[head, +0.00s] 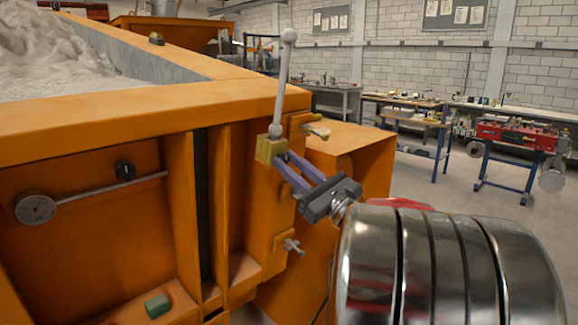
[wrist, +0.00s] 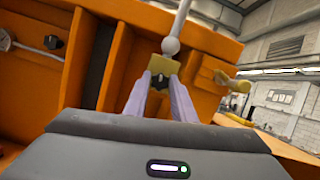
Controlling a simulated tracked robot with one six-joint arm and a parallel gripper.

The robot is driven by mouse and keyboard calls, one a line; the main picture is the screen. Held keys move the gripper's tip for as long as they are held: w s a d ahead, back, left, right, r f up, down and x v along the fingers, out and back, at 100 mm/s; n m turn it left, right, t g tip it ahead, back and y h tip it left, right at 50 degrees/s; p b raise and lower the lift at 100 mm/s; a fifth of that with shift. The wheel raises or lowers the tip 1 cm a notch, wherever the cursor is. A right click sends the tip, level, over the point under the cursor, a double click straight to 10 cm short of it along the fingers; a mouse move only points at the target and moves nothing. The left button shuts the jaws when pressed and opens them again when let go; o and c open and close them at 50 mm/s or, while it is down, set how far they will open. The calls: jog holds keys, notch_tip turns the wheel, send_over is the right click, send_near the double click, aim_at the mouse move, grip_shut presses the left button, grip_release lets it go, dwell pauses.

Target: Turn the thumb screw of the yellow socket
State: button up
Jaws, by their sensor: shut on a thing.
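The yellow socket (head: 267,148) is on the upper right corner of the orange sandbed frame; it also shows in the wrist view (wrist: 141,64). A grey rod (head: 282,85) with a ball at its top stands in it, leaning slightly right; its lower ball sits at the socket's top. My gripper (head: 279,160) reaches the socket from the lower right. In the wrist view its two purple fingertips (wrist: 161,82) are at the socket's near face, shut on the small dark thumb screw (wrist: 158,79). The fingers mostly hide the screw.
A brass-coloured handle (head: 317,131) sticks out just right of the socket. A silver wing screw (head: 292,247) is lower on the frame. A dial gauge (head: 36,208) and a green block (head: 157,305) are at the left. Workbenches stand farther back, beyond open floor.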

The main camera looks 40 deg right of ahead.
jog(key=o, duration=1)
jog(key=shift+c, duration=0.2)
jog(key=a+v, duration=0.1)
jog(key=v, duration=1.2)
jog(key=shift+s+d+f, duration=0.2)
jog(key=shift+s+d, duration=0.2)
jog(key=shift+d, duration=0.1)
